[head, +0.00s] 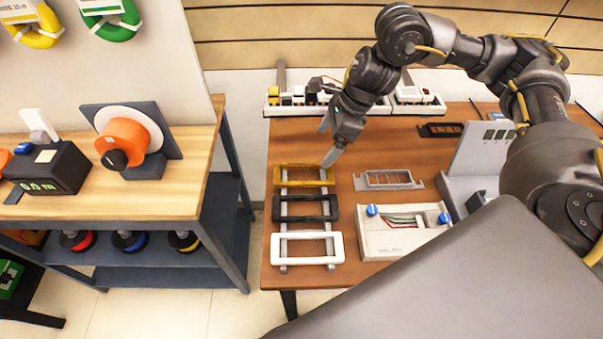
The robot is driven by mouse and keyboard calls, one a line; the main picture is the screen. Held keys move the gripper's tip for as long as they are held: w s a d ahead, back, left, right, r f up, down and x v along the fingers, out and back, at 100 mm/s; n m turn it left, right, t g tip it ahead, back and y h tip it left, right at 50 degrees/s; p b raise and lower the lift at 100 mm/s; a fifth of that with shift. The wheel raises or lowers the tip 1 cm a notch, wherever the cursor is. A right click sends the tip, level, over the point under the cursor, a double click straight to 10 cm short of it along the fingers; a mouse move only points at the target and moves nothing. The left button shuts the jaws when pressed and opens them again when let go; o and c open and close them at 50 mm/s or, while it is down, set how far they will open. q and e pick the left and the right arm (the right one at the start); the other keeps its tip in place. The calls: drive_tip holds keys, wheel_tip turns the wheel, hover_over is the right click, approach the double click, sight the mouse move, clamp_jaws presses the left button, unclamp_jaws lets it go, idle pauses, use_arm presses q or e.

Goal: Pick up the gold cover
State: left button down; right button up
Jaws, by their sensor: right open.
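The gold cover (304,176) is a flat rectangular frame at the far end of a rack with two grey rails. A black cover (305,208) and a white cover (307,248) lie nearer on the same rack. My right gripper (330,144) is open and empty, pointing down just above the gold cover's right far side. One finger's tip appears close to the cover's right end; I cannot tell whether it touches. My left gripper is not in view.
The brown table (400,155) also holds a grey frame (388,180), a white box with blue knobs (400,230) and a grey upright stand (480,150). White strips with small parts (300,100) line the back. A wooden bench (190,185) stands left.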

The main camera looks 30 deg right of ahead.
drive_tip(key=p, duration=0.2)
hover_over(308, 168)
drive_tip(key=s, duration=0.3)
drive_tip(key=shift+f, duration=2.85)
drive_tip(key=x, duration=0.4)
drive_tip(key=shift+w+d+f, duration=0.1)
drive_tip(key=shift+w+f, duration=0.05)
drive_tip(key=shift+f, duration=0.05)
drive_tip(key=c, duration=1.1)
drive_tip(key=shift+o, duration=0.2)
drive_tip(key=shift+r, duration=0.2)
